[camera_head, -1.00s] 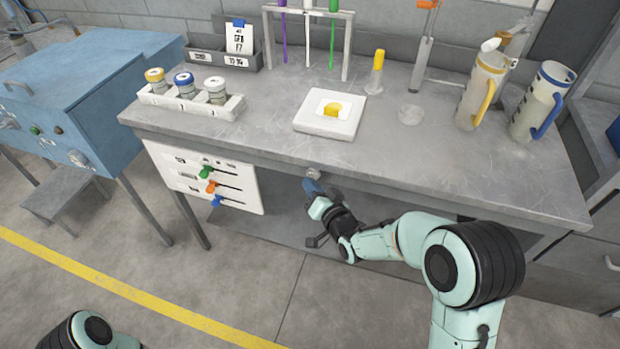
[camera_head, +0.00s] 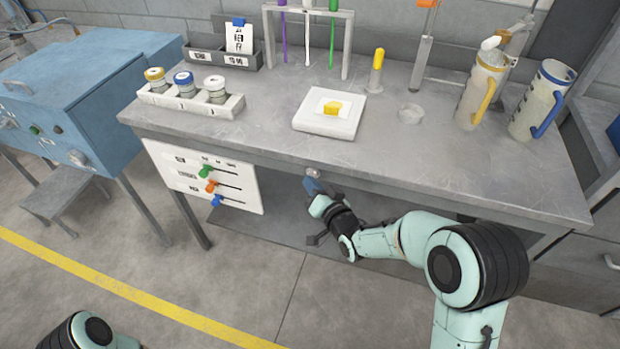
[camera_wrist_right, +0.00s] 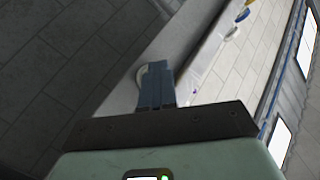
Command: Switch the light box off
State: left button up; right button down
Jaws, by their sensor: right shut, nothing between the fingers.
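The light box (camera_head: 318,124) is a flat white square box on the bench, with a yellow piece (camera_head: 332,107) on its top panel. I cannot tell whether it is lit. A small round pale knob (camera_head: 313,172) sits on the bench's front edge below the box. My right gripper (camera_head: 312,187) is shut and empty, its blue-grey fingertips just below the knob. In the right wrist view the fingers (camera_wrist_right: 156,84) are together, close beside the round knob (camera_wrist_right: 141,76); whether they touch is unclear. My left gripper is out of view.
A white panel (camera_head: 190,162) with green, orange and blue sliders hangs at the bench's left. A jar rack (camera_head: 190,104), a tube stand (camera_head: 346,45) and two jugs (camera_head: 481,92) (camera_head: 537,103) stand on the bench. A blue cabinet (camera_head: 90,80) is at left.

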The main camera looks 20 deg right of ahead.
jog(key=shift+w+d+r, duration=0.2)
jog(key=shift+w+d, duration=0.05)
jog(key=shift+d, duration=0.15)
jog(key=shift+b, duration=0.35)
jog(key=s+a, duration=0.3)
jog(key=s, duration=0.2)
jog(key=shift+a+f, duration=0.3)
jog(key=shift+a, duration=0.05)
dwell(0.4)
